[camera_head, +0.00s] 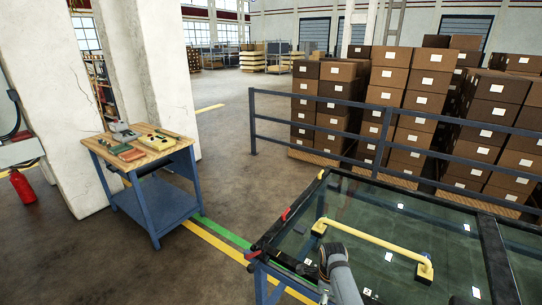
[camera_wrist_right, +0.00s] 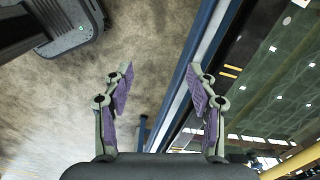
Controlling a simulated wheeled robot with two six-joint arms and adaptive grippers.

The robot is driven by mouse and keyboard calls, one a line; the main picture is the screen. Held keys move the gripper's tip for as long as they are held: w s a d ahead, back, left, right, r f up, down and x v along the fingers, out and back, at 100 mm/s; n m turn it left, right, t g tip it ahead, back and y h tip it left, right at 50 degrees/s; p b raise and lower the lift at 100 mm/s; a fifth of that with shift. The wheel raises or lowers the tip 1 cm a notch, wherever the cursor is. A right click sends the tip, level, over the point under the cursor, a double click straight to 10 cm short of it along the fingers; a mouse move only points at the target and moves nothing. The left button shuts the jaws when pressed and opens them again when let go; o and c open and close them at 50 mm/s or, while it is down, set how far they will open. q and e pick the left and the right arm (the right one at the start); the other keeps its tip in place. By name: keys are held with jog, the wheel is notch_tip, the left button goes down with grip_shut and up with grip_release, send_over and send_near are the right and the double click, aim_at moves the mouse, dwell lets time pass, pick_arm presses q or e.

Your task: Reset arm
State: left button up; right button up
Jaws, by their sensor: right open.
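My right gripper (camera_wrist_right: 158,88) shows in the right wrist view with its two purple-padded fingers spread wide and nothing between them. Behind the fingers are bare floor and the blue side rail of a frame. In the head view my grey arm (camera_head: 341,278) comes in at the bottom, over the near left part of a dark glass panel (camera_head: 385,215). I cannot make out the fingers there. My left gripper is in neither view.
A yellow handle bar (camera_head: 372,238) stands on the glass, close to my arm. A wood-topped blue workbench (camera_head: 147,205) with tools stands at left. Blue railings (camera_head: 335,132) and stacked cartons (camera_head: 405,95) lie beyond the panel. Open floor (camera_head: 228,130) lies between bench and railing.

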jog(key=s+d+f+n+b, duration=0.15)
jog(key=s+f+n, duration=0.35)
jog(key=s+f, duration=0.55)
jog(key=s+d+f+n, duration=0.3)
jog(key=s+f+n, duration=0.4)
jog(key=f, duration=0.7)
pick_arm(q)
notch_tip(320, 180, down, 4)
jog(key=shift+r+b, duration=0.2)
jog(key=shift+b, duration=0.75)
pick_arm(e)
jog(key=s+d+f+n, duration=0.2)
jog(key=s+f+n, duration=0.1)
jog(key=s, duration=0.6)
jog(key=s+d+f+n, duration=0.2)
jog(key=s+f+n, duration=0.2)
jog(key=s, duration=0.6)
jog(key=s+d+f+n+t, duration=0.1)
jog(key=s+d+f+n, duration=0.1)
jog(key=s, duration=0.7)
notch_tip(320, 180, down, 2)
jog(key=shift+s+f+n+h, duration=0.25)
jog(key=shift+n+h, duration=0.15)
jog(key=shift+n, duration=0.3)
